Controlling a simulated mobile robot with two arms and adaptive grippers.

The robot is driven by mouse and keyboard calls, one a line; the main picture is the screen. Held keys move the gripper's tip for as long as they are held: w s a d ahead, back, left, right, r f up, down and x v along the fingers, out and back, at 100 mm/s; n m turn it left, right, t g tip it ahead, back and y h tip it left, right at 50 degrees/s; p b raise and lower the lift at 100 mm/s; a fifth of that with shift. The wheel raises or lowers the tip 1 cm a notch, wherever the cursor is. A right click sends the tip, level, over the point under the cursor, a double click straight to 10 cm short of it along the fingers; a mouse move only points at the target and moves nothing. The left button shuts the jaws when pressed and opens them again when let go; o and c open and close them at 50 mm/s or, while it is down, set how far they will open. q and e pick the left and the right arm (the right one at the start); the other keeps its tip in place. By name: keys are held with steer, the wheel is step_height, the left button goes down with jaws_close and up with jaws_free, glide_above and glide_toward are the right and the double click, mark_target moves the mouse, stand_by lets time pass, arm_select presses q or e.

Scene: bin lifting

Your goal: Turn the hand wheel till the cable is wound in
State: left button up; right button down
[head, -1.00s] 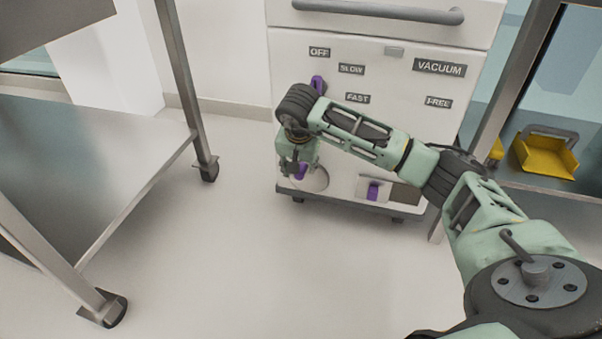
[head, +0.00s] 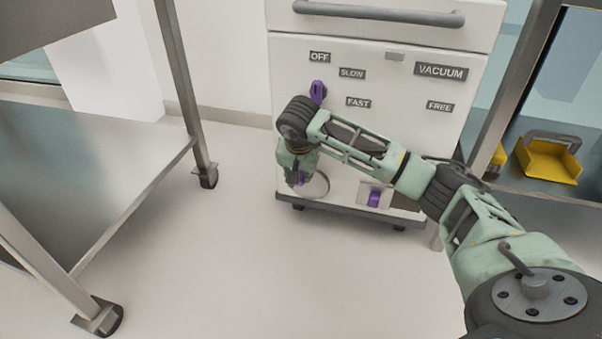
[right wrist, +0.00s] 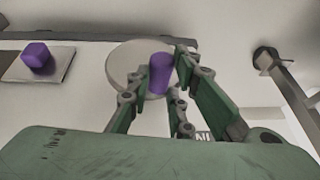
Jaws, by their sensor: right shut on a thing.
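The hand wheel is a pale round disc (head: 319,186) low on the front of the white vacuum cabinet (head: 400,150), with a purple handle (head: 301,179) off its centre. My right gripper (head: 299,176) reaches down to it from above. In the right wrist view, the fingers (right wrist: 164,72) are shut on the purple handle (right wrist: 161,76), one on each side, with the disc (right wrist: 125,65) behind. My arm hides part of the cabinet front. I see no cable. My left gripper is out of view.
A purple lever (head: 317,91) sits above the wheel near the OFF label. Another purple knob (head: 374,199) is low to its right. A steel cart (head: 100,165) stands left; a shelf with a yellow tray (head: 549,160) stands right. The floor between is clear.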

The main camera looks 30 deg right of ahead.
steer(key=shift+s+d, duration=0.1)
steer(key=shift+d, duration=0.05)
steer(key=t+y, duration=0.1)
steer(key=s+d+t+y, duration=0.1)
steer(key=shift+s+d+m+t, duration=0.15)
steer(key=shift+s+m+t, duration=0.1)
steer(key=shift+m+t, duration=0.05)
stand_by(0.4)
steer(key=c, duration=1.6)
jaws_free()
steer(key=shift+r, duration=0.1)
